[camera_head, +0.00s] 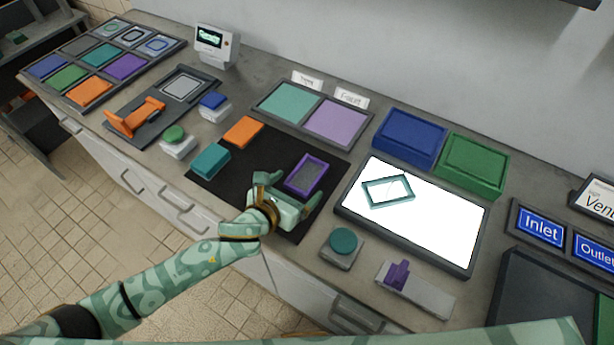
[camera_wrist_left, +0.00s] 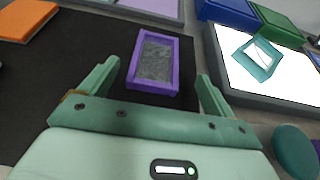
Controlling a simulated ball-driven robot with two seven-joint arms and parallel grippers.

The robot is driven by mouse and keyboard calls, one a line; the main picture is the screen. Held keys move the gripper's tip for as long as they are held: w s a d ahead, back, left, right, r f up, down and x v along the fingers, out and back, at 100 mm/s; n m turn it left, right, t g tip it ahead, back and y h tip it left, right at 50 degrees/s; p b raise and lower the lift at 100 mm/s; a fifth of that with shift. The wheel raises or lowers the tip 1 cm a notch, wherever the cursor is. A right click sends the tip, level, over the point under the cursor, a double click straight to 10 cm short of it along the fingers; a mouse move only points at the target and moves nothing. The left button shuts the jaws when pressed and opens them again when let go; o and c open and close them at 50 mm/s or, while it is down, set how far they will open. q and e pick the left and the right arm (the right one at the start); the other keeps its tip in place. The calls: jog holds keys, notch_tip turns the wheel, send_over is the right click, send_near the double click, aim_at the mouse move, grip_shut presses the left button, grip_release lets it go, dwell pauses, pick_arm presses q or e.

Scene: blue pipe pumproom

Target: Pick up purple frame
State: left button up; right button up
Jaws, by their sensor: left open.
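The purple frame (camera_head: 323,172) is a rectangular purple rim around a grey, scratched-looking pane. It lies on the black mat (camera_head: 228,168) near the mat's right side. In the left wrist view the purple frame (camera_wrist_left: 135,65) lies ahead, between the lines of the two fingers and a little beyond their tips. My left gripper (camera_head: 286,184) is open and empty beside the frame's left and near side in the head view. It also shows in the left wrist view (camera_wrist_left: 160,77) with its fingers spread wide. My right gripper is not in view.
An orange block (camera_head: 243,130) and a teal block (camera_head: 211,159) are on the mat. A lit white panel (camera_head: 430,220) holding a teal frame (camera_head: 370,195) stands to the right. A round teal button (camera_head: 343,241) is in front. Blue (camera_head: 409,136) and green (camera_head: 472,164) boxes stand behind.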

aim_at(305, 176)
pick_arm(q)
jog(key=b+x, duration=0.1)
jog(key=x, duration=0.1)
jog(key=b+x, duration=0.1)
jog(key=x, duration=0.2)
jog(key=shift+w+a, duration=0.1)
jog(key=shift+a, duration=0.15)
jog(key=shift+w+d+f, duration=0.1)
jog(key=shift+w+d, duration=0.05)
jog(key=shift+w, duration=0.1)
jog(key=shift+c, duration=0.9)
jog(key=c, duration=0.9)
